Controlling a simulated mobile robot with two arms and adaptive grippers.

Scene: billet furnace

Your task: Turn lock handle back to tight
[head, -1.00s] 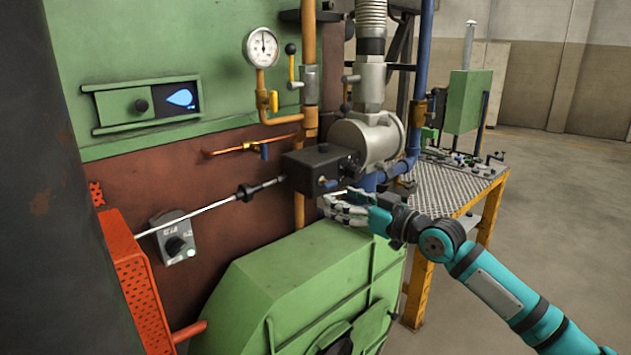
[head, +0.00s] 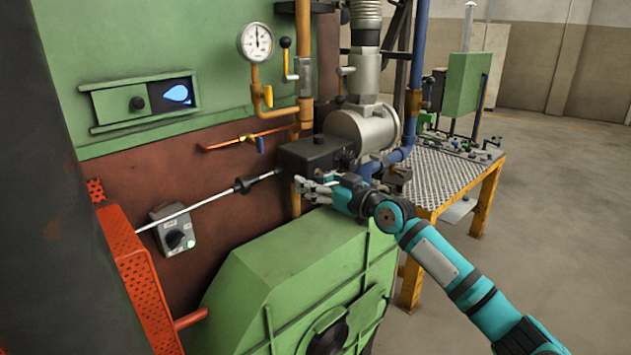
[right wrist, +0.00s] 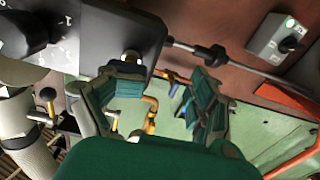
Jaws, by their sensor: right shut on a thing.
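The black control box (head: 315,153) sits in front of the silver pipe fitting, with a rod running into its left side. My right gripper (head: 313,187) is at the box's lower front edge. It is shut on the small lock handle there, which the fingers mostly hide in the head view. In the right wrist view, the two padded fingers (right wrist: 158,92) frame the area just below the black box (right wrist: 125,38). The handle's exact angle cannot be told. My left gripper is not in view.
The green furnace housing (head: 290,255) lies just below my right gripper. A blue pipe (head: 415,90) and a metal-topped bench (head: 445,178) stand to the right. An orange perforated guard (head: 135,270) is at left. The floor at right is clear.

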